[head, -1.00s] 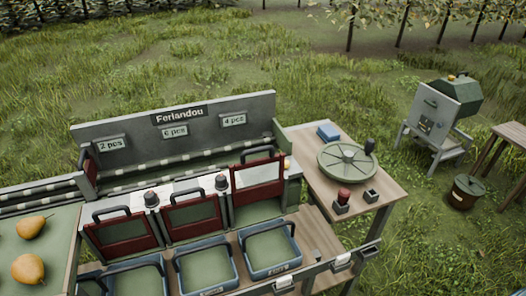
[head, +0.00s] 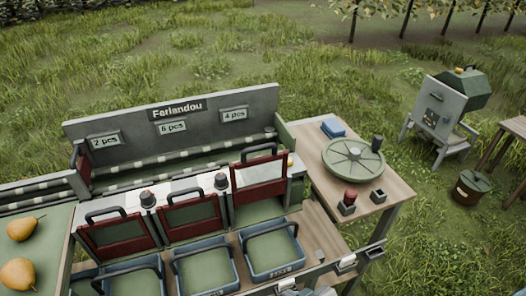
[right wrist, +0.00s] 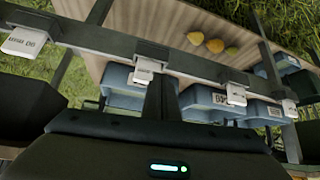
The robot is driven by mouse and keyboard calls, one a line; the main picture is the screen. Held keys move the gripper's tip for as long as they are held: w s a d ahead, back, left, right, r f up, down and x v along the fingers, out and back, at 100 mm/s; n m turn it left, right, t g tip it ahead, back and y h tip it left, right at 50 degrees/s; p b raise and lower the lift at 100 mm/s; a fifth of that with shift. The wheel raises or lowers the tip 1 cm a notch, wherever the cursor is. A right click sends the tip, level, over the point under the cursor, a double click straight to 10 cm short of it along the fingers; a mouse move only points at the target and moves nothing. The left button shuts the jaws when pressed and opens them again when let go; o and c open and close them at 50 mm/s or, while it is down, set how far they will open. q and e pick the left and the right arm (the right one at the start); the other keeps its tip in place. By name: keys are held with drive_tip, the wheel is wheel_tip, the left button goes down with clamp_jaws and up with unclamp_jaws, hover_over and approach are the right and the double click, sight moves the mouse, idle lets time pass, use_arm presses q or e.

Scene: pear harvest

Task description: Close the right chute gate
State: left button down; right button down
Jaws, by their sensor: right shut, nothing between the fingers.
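The right chute gate (head: 259,183) is a dark red panel with a black handle on top, at the right end of the chute row in the head view. It stands higher than the middle gate (head: 192,214) and the left gate (head: 120,232), so it looks raised. My right gripper (right wrist: 162,95) shows in the right wrist view as dark fingers, shut and empty. It is near a grey rail with white label clips, apart from the gates. The gates cannot be made out in that view. My left gripper is not in view.
Blue-rimmed trays (head: 272,273) stand below the gates. A side table to the right holds a green round plate (head: 353,159), a red button (head: 350,196) and a blue block (head: 333,128). Pears (head: 18,274) lie at the left. A grey rail (right wrist: 200,72) runs before my right gripper.

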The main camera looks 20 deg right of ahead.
drive_tip(key=w+a+r+t+y, duration=0.1)
drive_tip(key=w+a+r+t, duration=0.1)
drive_tip(key=w+r+t, duration=0.5)
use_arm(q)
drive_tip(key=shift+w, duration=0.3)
use_arm(e)
drive_tip(key=w+d+r+m+t+h, duration=0.1)
drive_tip(key=w+r+t, duration=0.3)
drive_tip(key=r, duration=0.7)
drive_tip(key=w+d+r+m+t+h, duration=0.1)
drive_tip(key=w+r+t, duration=0.4)
drive_tip(key=r, duration=0.6)
drive_tip(key=shift+w+d+r+m, duration=0.15)
drive_tip(key=shift+w+r+m, duration=0.1)
drive_tip(key=shift+r+m, duration=0.1)
